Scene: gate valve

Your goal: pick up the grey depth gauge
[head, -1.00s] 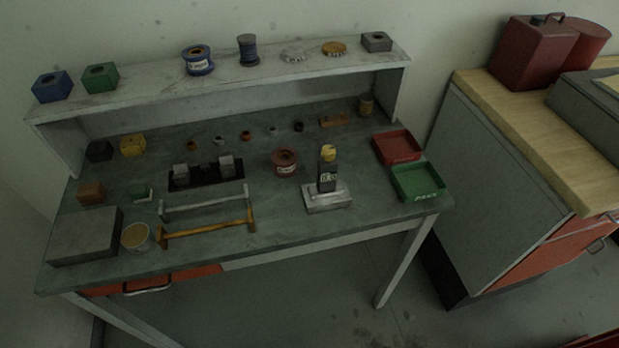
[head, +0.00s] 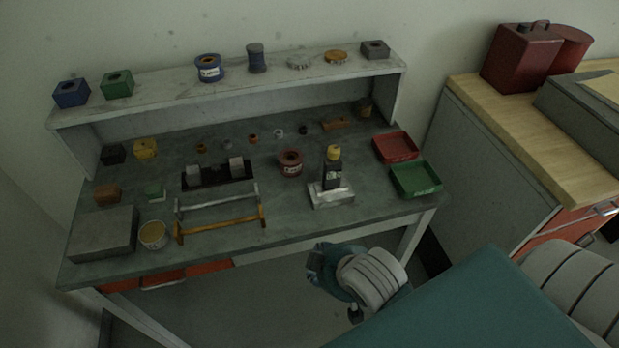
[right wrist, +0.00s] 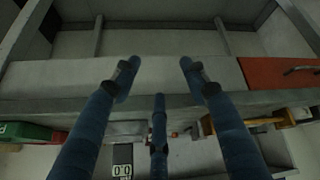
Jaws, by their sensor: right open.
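The grey depth gauge (head: 331,192) stands upright on the bench, right of centre in the head view. It has a pale metal base, a dark body with a display and a yellow top. In the right wrist view its display (right wrist: 122,160) shows at the lower left, partly cut off by the frame. My right gripper (head: 320,260) is in front of the bench, below the gauge in the picture and apart from it. In the right wrist view its blue fingers (right wrist: 158,80) are spread and empty, with the bench's front edge behind them. My left gripper is not in view.
A green tray (head: 416,193) and a red tray (head: 396,159) lie right of the gauge. A brown-red spool (head: 291,164) stands behind it to the left. A yellow-handled frame (head: 221,224) lies further left. The bench's front edge (right wrist: 180,103) crosses the right wrist view.

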